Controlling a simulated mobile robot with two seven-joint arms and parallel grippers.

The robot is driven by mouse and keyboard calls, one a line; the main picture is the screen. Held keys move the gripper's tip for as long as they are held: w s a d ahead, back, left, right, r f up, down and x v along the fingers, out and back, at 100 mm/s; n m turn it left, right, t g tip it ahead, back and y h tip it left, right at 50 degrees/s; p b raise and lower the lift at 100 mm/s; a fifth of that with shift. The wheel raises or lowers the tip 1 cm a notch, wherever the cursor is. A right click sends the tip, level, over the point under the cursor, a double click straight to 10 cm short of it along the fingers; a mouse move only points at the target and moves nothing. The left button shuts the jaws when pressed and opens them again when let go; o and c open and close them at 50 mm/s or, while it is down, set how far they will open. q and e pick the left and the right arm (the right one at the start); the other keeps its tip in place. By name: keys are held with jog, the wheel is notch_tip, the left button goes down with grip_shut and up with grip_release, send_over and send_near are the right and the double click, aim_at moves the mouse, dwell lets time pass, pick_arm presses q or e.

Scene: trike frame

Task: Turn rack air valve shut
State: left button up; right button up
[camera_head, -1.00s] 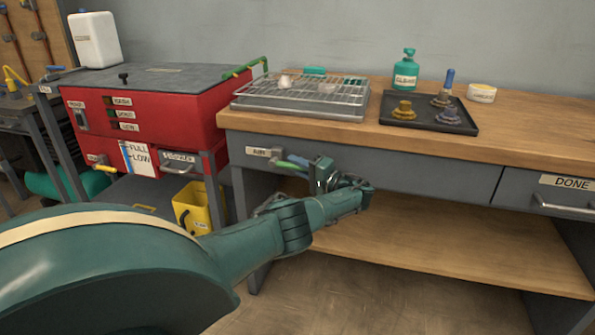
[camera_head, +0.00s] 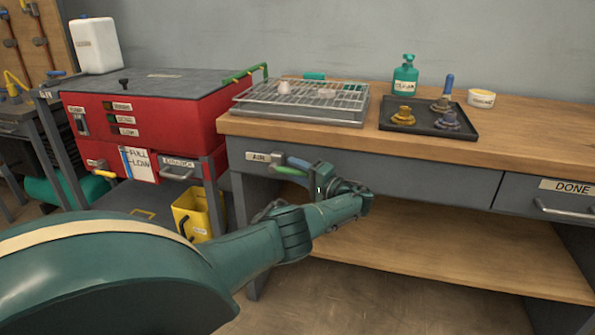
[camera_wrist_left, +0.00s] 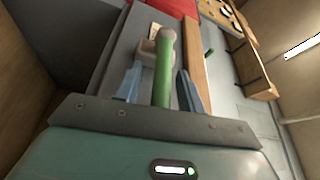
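The air valve (camera_head: 276,159) sits on the grey front of the workbench, beside a small "AIR" label (camera_head: 257,157). Its green lever handle (camera_head: 286,170) sticks out toward my left gripper (camera_head: 291,164). In the left wrist view the green handle (camera_wrist_left: 163,75) runs lengthwise between the two blue-grey fingers of the left gripper (camera_wrist_left: 160,72). A finger stands on each side, with small gaps, so the gripper is open around the handle. The right gripper is not in view.
A wire rack (camera_head: 300,97) sits on the wooden bench top (camera_head: 370,135), with a dark tray (camera_head: 425,127) to its right. A red machine (camera_head: 145,108) stands left of the bench, a yellow bin (camera_head: 191,216) below it. The lower shelf (camera_head: 440,250) is bare.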

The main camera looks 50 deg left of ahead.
pick_arm(q)
jog(key=w+d+f, duration=0.1)
jog(key=w+d, duration=0.1)
jog(key=d, duration=1)
jog(key=shift+d, duration=0.4)
jog(key=shift+w+f, duration=0.1)
